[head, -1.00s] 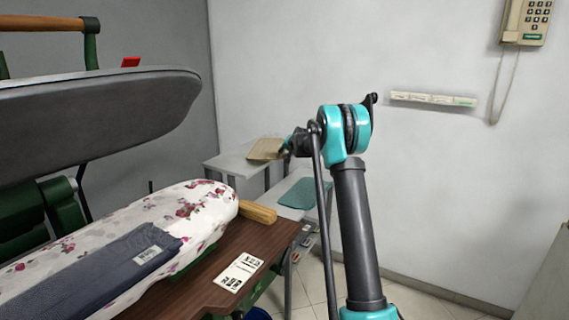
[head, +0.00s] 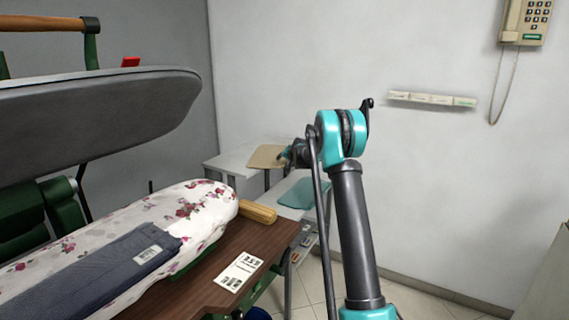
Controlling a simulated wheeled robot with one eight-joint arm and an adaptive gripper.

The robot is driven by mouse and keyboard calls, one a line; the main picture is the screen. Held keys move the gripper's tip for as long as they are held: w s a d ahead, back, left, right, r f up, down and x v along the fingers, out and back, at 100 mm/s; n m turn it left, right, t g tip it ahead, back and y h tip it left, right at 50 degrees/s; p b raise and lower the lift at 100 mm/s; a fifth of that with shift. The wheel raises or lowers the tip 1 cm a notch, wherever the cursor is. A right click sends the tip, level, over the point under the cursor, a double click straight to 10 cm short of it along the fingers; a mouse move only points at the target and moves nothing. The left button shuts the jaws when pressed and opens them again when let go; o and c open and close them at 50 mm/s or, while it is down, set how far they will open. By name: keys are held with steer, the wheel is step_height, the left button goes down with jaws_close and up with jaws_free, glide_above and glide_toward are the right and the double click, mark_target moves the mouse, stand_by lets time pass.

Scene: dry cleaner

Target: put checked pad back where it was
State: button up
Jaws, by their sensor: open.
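A flat tan pad (head: 268,156) lies at the right part of a light grey table, by the wall, just left of my arm's end. A teal pad (head: 302,193) lies lower and nearer, partly behind my arm. I cannot make out a checked pattern on either pad at this size. My gripper (head: 284,154) is small and partly hidden by my own wrist. It is open, at the right edge of the tan pad in the picture; whether it touches the pad cannot be told.
The light grey table (head: 224,163) stands by the wall. A brown wooden table (head: 222,268) holds a flowered ironing board (head: 205,205), a yellow-tan block (head: 257,212) and a printed card (head: 239,271). A grey press head (head: 100,115) overhangs at left. Floor at right is clear.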

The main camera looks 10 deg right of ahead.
steer(key=v, duration=1.2)
